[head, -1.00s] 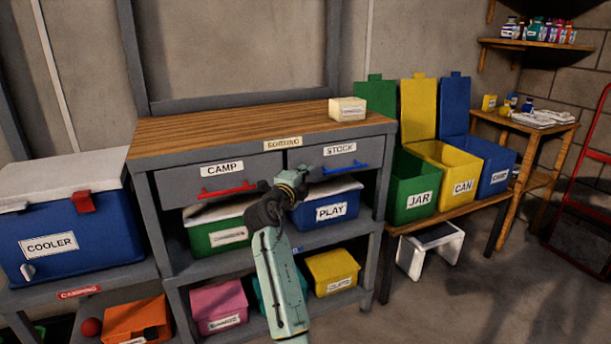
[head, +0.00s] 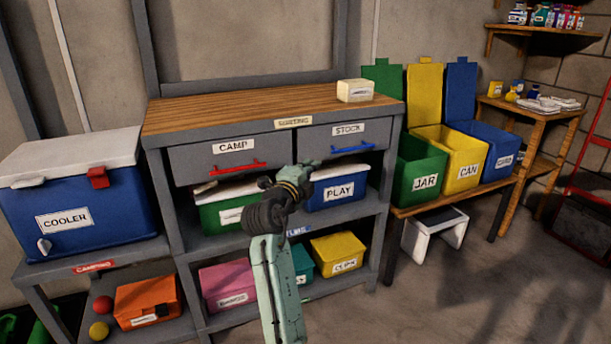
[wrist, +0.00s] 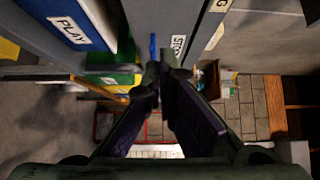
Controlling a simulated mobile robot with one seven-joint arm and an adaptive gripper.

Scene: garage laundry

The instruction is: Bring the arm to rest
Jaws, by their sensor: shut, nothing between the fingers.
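My gripper (head: 308,166) is in front of the sorting bench (head: 165,129), just below the front of the STOCK drawer and close to the PLAY bin. My arm reaches up to it from the bottom of the head view. In the wrist view my gripper (wrist: 158,72) has its two dark fingers together at the tips, with nothing between them. The STOCK drawer (head: 320,142) with a blue handle and the CAMP drawer (head: 190,160) with a red handle both look closed.
The blue PLAY bin (head: 350,202) and a green bin (head: 209,219) sit on the upper shelf. A blue cooler (head: 110,215) stands left. JAR (head: 405,165), CAN (head: 438,185) and blue bins stand right. A pale box (head: 350,97) is on the benchtop.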

